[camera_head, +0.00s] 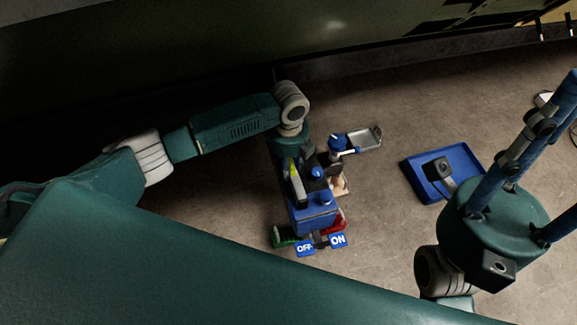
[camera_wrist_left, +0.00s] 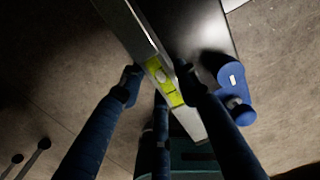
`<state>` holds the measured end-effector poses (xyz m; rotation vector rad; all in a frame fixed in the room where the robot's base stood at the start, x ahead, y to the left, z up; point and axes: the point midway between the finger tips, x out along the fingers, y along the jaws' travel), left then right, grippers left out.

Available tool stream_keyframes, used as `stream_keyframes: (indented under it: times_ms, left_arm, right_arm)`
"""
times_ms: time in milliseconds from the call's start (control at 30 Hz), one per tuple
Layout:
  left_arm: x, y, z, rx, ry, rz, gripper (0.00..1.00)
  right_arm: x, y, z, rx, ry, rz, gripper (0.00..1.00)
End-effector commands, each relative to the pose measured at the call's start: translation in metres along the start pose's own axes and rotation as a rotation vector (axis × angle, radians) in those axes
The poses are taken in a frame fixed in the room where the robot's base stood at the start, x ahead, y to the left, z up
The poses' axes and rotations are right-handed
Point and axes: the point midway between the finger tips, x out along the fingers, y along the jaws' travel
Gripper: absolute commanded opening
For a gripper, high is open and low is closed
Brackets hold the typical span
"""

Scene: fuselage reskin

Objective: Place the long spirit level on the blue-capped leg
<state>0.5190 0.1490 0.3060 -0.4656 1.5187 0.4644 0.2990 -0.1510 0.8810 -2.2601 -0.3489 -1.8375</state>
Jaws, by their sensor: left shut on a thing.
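The spirit level (camera_head: 296,184) is a pale metal bar with a yellow-green vial. My left gripper (camera_head: 306,172) is shut on it above the floor. In the left wrist view the level (camera_wrist_left: 140,45) runs diagonally between the blue fingers of my left gripper (camera_wrist_left: 160,85), with the vial (camera_wrist_left: 163,83) between them. I cannot tell which belongs to the blue-capped leg. My right gripper (camera_head: 510,170) is empty, its fingers spread apart.
A blue tray (camera_head: 462,158) lies on the floor near my right gripper. A grey metal tray (camera_head: 366,138) is behind the level.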

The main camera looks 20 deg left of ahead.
Motion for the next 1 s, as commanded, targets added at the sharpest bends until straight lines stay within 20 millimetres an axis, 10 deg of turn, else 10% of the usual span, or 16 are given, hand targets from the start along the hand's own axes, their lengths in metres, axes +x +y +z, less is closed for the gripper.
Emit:
stream_keyframes:
  times_ms: [133,167,233,800,1000]
  left_arm:
    - [0.003,0.0,0.0,0.0,0.0,0.0,0.0]
    - [0.003,0.0,0.0,0.0,0.0,0.001,0.38]
    - [0.003,0.0,0.0,0.0,0.0,0.001,0.51]
    - [-0.033,-0.001,0.0,0.001,0.0,-0.002,0.51]
    - [-0.053,0.0,0.001,0.0,0.0,0.0,0.51]
  right_arm:
    - [0.0,0.0,0.0,0.0,-0.001,0.0,0.4]
    - [0.0,0.0,0.0,0.0,-0.001,0.0,0.4]
    - [0.0,0.0,0.0,0.0,-0.001,0.0,0.4]
    - [0.017,0.0,-0.001,-0.001,-0.011,0.0,0.4]
    - [0.016,0.005,0.055,-0.016,-0.249,0.004,0.4]
